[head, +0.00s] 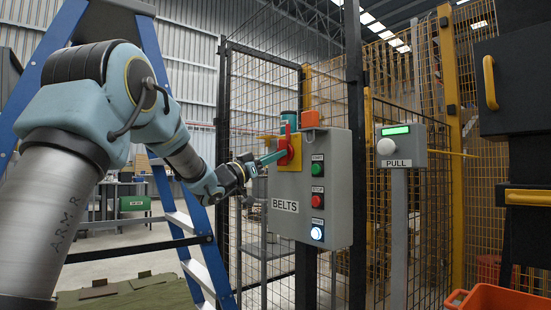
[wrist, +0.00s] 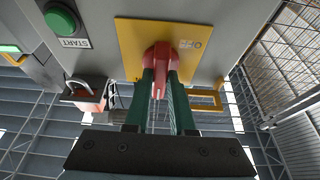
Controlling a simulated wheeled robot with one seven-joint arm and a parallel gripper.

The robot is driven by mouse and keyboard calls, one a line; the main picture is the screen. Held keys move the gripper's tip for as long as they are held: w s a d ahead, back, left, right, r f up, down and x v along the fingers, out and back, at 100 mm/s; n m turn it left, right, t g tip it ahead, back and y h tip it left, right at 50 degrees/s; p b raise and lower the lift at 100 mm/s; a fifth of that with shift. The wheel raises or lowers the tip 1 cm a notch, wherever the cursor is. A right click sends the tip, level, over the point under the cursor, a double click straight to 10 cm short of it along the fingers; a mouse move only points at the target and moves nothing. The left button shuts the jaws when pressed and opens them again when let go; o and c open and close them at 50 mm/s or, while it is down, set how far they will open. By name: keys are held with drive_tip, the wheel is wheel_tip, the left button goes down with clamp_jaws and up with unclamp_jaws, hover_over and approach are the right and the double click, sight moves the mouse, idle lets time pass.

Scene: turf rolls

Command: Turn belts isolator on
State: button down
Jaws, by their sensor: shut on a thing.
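The grey BELTS box (head: 338,190) is mounted on a post at the mesh fence in the head view. Its red isolator handle (head: 283,146) sits on a yellow plate (head: 297,155) at the upper left of the box. In the wrist view the red handle (wrist: 160,58) stands out from the yellow plate (wrist: 130,40). My gripper (head: 270,157) reaches it from the left. In the wrist view my gripper (wrist: 161,85) has its two green fingers shut on the red handle, one on each side. The handle's exact angle is hard to tell.
Green START (head: 317,169), red (head: 317,201) and lit white (head: 317,233) buttons sit right of the handle. A PULL post (head: 400,160) stands right; a blue ladder (head: 180,150) stands behind my arm.

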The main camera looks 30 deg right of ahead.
drive_tip(key=shift+f, duration=0.1)
drive_tip(key=c, duration=0.8)
unclamp_jaws()
drive_tip(key=shift+o, duration=0.2)
drive_tip(key=shift+a, duration=0.1)
drive_tip(key=v, duration=1)
drive_tip(key=shift+a+b, duration=0.3)
drive_tip(key=shift+f, duration=0.2)
